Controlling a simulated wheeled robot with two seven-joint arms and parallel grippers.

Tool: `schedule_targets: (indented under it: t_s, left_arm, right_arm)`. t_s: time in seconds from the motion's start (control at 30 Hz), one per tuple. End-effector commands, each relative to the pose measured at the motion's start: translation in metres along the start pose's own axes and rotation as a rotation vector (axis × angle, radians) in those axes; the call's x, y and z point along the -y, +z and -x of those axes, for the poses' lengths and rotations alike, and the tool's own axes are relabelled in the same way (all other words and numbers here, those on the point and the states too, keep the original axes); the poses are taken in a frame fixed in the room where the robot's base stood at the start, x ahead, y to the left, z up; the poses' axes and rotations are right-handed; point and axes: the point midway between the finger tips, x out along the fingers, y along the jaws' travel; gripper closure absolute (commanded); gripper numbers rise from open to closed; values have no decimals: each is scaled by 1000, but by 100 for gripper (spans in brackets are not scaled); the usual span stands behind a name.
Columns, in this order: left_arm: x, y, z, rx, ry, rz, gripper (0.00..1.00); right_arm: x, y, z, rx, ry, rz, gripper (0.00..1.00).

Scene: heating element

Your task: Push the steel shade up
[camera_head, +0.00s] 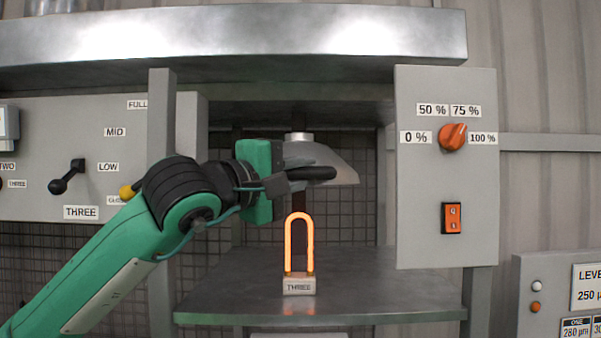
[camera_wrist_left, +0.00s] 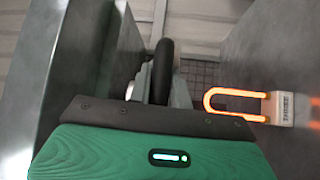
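The steel shade (camera_head: 341,161) is a grey metal hood hanging from a short pale cylinder (camera_head: 298,137) in the middle bay. The glowing orange heating element (camera_head: 289,242) stands below it on a small block marked THREE (camera_head: 299,286); element (camera_wrist_left: 208,101) and block (camera_wrist_left: 287,109) also show in the left wrist view. My left gripper (camera_head: 318,173) is at the shade's front, its dark fingers overlapping the shade's lower part; contact is unclear. In the left wrist view one dark finger shape (camera_wrist_left: 161,72) shows, and the finger gap cannot be made out. My right gripper is out of view.
A metal shelf (camera_head: 390,290) lies under the element, and a steel slab (camera_head: 250,35) runs overhead. A grey panel with an orange knob (camera_head: 453,137) and orange switch (camera_head: 452,218) stands right. A post (camera_head: 161,110) and a lever panel (camera_head: 30,150) stand left.

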Motion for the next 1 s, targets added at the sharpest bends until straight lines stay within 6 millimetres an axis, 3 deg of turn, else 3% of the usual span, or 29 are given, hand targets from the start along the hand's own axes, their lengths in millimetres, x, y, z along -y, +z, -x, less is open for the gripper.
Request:
schedule_targets:
  t_s: [0.27, 0.37, 0.6, 0.7, 0.83, 1.0]
  left_arm:
    - [-5, 0, -1, 0, -1, 0, 100]
    - [-24, -3, -4, 0, 2, -1, 100]
    - [-96, -13, -13, -2, 4, -2, 100]
    - [-117, -16, -16, -2, 3, -2, 100]
    - [-131, -18, -18, -2, 3, -2, 100]
    - [-135, -19, -18, -2, 5, -1, 100]
  right_arm:
    - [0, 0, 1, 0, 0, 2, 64]
    - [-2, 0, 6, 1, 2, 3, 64]
    - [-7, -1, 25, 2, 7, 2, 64]
    - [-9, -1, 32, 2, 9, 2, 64]
    - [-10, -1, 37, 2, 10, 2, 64]
    - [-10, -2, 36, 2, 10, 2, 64]
